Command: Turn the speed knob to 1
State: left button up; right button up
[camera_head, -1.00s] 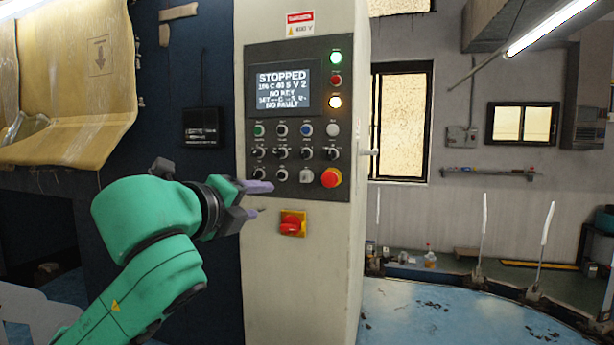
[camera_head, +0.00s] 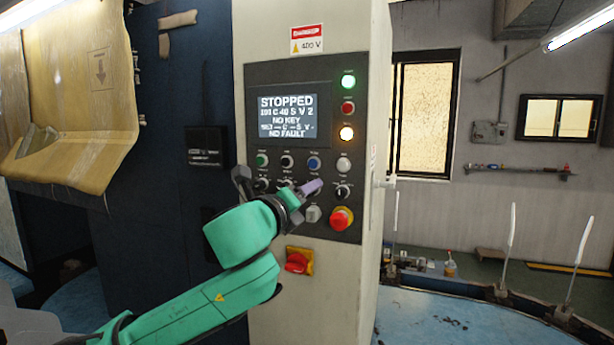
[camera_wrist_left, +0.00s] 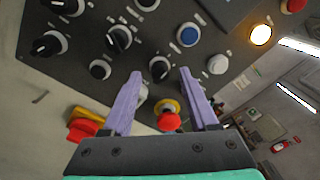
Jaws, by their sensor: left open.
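The dark control panel (camera_head: 330,102) holds rows of small black selector knobs, such as the right-hand knob (camera_head: 343,191). Their labels are too small to read, so I cannot tell which is the speed knob. The screen (camera_head: 287,117) reads STOPPED, with "V 2" ending its second line. My left gripper (camera_head: 277,185) is open in front of the knob rows and hides some of them. In the left wrist view, its purple fingers (camera_wrist_left: 160,78) point at the panel, with a black knob (camera_wrist_left: 159,68) between the tips in the picture; contact is not evident. My right gripper is not in view.
A red emergency stop (camera_head: 341,218) on a yellow ring sits at the panel's lower right. A red rotary switch (camera_head: 298,262) on a yellow plate is below the panel. A blue button (camera_wrist_left: 188,35) and a white button (camera_wrist_left: 218,64) are close to the fingers.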

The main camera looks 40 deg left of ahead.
pick_arm(q)
jog(key=shift+w+a, duration=0.1)
jog(key=shift+w, duration=0.25)
grip_shut()
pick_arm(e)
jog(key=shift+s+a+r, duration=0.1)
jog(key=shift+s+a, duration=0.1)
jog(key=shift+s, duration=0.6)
pick_arm(q)
jog(key=n, duration=0.9)
jog(key=shift+w+f, duration=0.1)
jog(key=shift+f, duration=0.05)
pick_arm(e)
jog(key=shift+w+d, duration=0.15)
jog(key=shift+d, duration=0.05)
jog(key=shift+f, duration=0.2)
